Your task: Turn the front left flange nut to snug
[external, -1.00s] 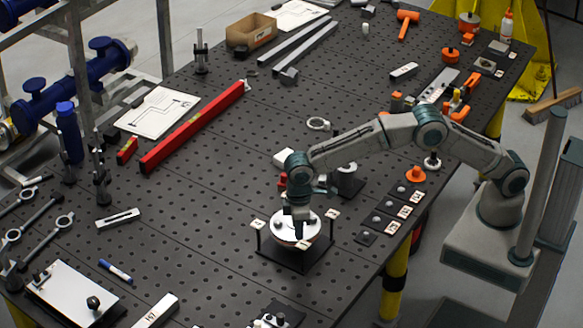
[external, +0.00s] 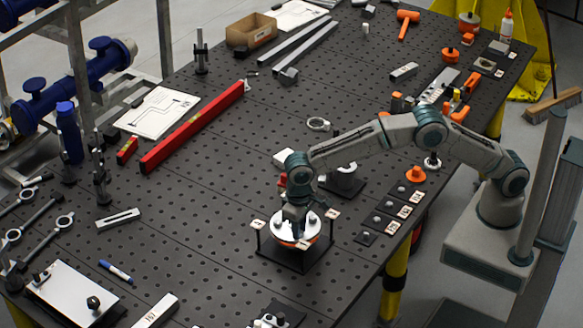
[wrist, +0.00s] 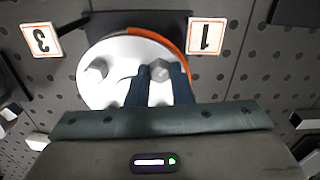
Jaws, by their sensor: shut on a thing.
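The flange (external: 284,237) is a white disc with an orange rim on a dark square stand near the front of the table. My gripper (external: 297,228) points down over it. In the wrist view the two dark fingers of my gripper (wrist: 161,80) are shut on a grey hex flange nut (wrist: 160,69), one on each side. A second nut (wrist: 95,71) stands apart on the left of the white flange face (wrist: 118,52). The fingers and palm hide the near part of the flange. I cannot tell from the markings which nut is the front left one.
Number tags 3 (wrist: 41,40) and 1 (wrist: 206,37) stand beside the flange. A row of small dark pads with tagged parts (external: 377,219) lies to its right. A red beam (external: 190,130) lies farther back left.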

